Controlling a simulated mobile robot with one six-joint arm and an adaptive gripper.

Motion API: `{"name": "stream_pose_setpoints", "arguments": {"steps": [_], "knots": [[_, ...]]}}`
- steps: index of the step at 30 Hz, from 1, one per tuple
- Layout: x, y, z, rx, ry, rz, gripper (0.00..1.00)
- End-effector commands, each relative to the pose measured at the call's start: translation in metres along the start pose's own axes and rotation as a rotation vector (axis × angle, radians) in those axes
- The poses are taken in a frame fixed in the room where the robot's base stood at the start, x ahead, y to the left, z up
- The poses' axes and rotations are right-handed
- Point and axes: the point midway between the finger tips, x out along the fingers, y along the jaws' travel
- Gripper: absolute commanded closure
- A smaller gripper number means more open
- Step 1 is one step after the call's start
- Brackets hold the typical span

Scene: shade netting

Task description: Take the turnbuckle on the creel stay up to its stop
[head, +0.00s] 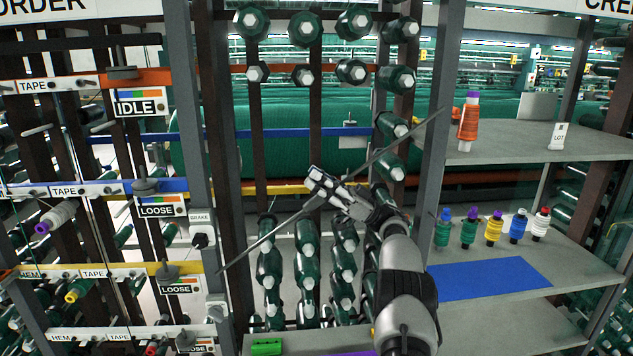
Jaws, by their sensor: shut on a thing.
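The creel stay (407,137) is a thin dark rod running diagonally across the creel frame, from lower left to upper right. My gripper (322,186) is at the middle of the stay, reaching in from the lower right. It is shut on the turnbuckle there. The fingers and wrist cover most of the turnbuckle, so its body, threads and stop cannot be made out. The stay shows on both sides of my gripper.
Green yarn cones (307,237) hang on pegs behind and below the stay. Grey posts (440,130) flank the creel bay. At right, shelves hold several coloured cones (493,230), an orange cone (469,120) and a blue mat (490,278). Tape racks with signs (140,102) stand at left.

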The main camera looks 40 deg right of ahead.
Motion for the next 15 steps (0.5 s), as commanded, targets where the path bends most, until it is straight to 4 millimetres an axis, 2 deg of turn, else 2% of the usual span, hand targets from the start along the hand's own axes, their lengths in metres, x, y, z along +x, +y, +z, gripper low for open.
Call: {"name": "stream_pose_setpoints", "arguments": {"steps": [4, 5, 6, 11, 15], "knots": [[-0.0030, 0.0024, -0.0017, -0.004, 0.003, 0.013, 1.00], [-0.0031, 0.0024, -0.0017, -0.004, 0.003, 0.013, 0.85], [-0.0032, 0.0025, -0.0016, -0.003, 0.003, 0.014, 0.83], [-0.0027, 0.0020, -0.0009, -0.002, 0.002, 0.011, 0.72], [-0.0019, 0.0015, -0.0005, -0.001, 0.001, 0.008, 0.71]]}}
